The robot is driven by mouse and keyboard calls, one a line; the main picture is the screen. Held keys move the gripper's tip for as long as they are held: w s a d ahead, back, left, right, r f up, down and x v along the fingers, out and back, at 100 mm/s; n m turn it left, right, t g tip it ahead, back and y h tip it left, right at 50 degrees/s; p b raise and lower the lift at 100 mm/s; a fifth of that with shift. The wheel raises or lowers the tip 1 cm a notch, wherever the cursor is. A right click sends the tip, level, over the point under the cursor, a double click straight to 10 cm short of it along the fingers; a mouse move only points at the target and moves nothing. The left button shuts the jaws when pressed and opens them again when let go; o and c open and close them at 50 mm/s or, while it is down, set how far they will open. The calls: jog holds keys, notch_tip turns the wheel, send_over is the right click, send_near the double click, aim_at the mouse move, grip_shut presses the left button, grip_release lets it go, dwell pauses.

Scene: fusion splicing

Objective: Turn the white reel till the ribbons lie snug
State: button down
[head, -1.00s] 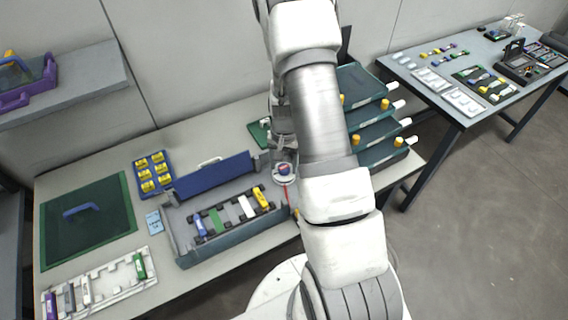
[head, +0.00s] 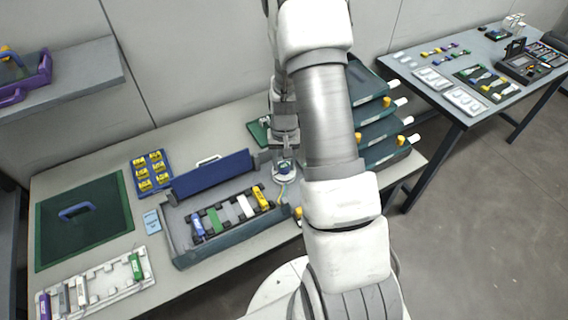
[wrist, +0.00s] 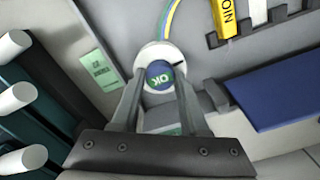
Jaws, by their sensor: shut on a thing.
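The white reel (wrist: 148,52) shows in the wrist view as a round white drum with a blue and green cap (wrist: 159,75) marked OK. It also shows in the head view (head: 285,174), at the right end of the open tray. My gripper (wrist: 160,88) has one finger on each side of the cap and is shut on the reel. In the head view my gripper (head: 285,155) is over the reel, partly hidden by my wrist.
The open tray (head: 183,256) has a raised blue lid (head: 212,176) and holds several coloured cartridges. A pale green label (wrist: 98,70) lies beside the reel. Stacked dark green trays (head: 385,152) with white knobs stand close to the right of my arm.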

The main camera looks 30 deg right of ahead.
aim_at(284, 165)
jog(key=shift+c, duration=2.1)
grip_release()
notch_tip(284, 165, up, 18)
jog(key=shift+f+p, duration=0.25)
jog(key=shift+p, duration=0.1)
jog(key=s+a+r+n+t, duration=0.1)
jog(key=s+a+r, duration=0.2)
jog(key=r, duration=0.3)
jog(key=s+a+r+n+t, duration=0.1)
jog(key=s+a+r, duration=0.3)
jog(key=r, duration=0.2)
jog(key=s+a+r+n+t, duration=0.1)
jog(key=s+a+r, duration=0.1)
jog(key=s, duration=0.4)
jog(key=s+a+r+n+t, duration=0.2)
jog(key=s+a, duration=0.1)
jog(key=s, duration=0.2)
jog(key=shift+s+a+r+t, duration=0.2)
jog(key=shift+s+r+t, duration=0.1)
jog(key=shift+s, duration=0.1)
